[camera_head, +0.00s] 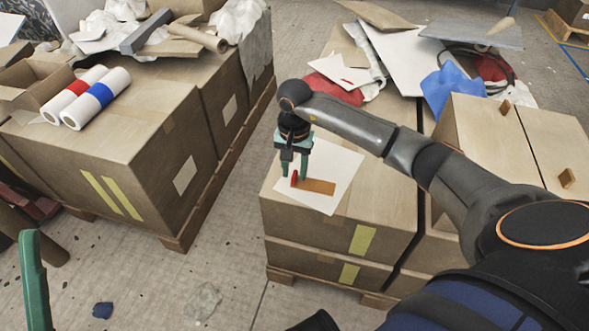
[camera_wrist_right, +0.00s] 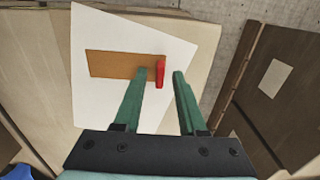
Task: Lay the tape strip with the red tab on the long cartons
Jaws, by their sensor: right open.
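The tape strip (camera_head: 318,187) is a flat orange-brown strip lying on a white sheet (camera_head: 338,166) on the middle carton stack. Its red tab (camera_head: 294,178) stands up at the left end. My right gripper (camera_head: 294,170) points down over that end. In the right wrist view my right gripper (camera_wrist_right: 159,74) is open, with the red tab (camera_wrist_right: 161,72) showing between its fingertips and the strip (camera_wrist_right: 115,65) running left. I cannot tell whether a finger touches the tab. Two cartons (camera_head: 483,130) stand side by side at the right, partly behind my right arm.
A large carton stack (camera_head: 130,150) at the left bears a white roll with a blue band (camera_head: 88,104), another with a red band, and scraps. Boards and a blue cloth (camera_head: 450,85) lie behind my right arm. A green bar (camera_head: 35,280) rises at lower left. A floor gap separates the stacks.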

